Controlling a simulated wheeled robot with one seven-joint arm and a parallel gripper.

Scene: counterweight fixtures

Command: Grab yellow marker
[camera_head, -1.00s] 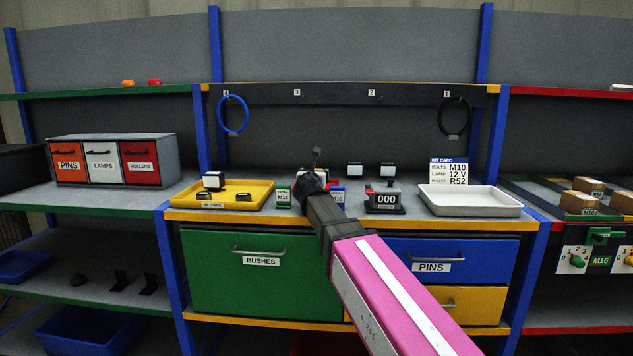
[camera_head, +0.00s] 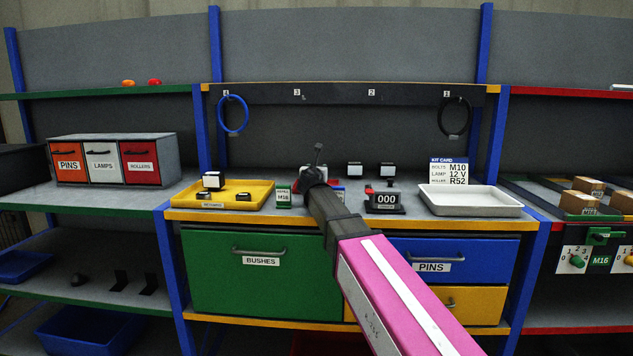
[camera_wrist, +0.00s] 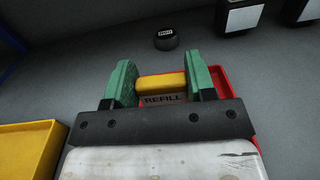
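A yellow block-shaped marker (camera_wrist: 160,82) with a pale label reading "REFILL" shows in the wrist view. It sits between the two green fingers of my gripper (camera_wrist: 161,80), which are apart by about its width. Both fingers appear close against its ends; I cannot tell whether they press on it. Red surface (camera_wrist: 226,82) shows beside and behind the right finger. In the head view my gripper (camera_head: 314,176) is low over the middle of the workbench and hides the yellow marker.
A green refill marker (camera_head: 284,196) stands left of my gripper, beside a yellow tray (camera_head: 262,205). A counter reading "000" (camera_head: 385,200) and a white tray (camera_head: 470,210) are to the right. Black-and-white blocks (camera_head: 355,169) stand behind. A dark round piece (camera_wrist: 166,39) lies beyond the fingers.

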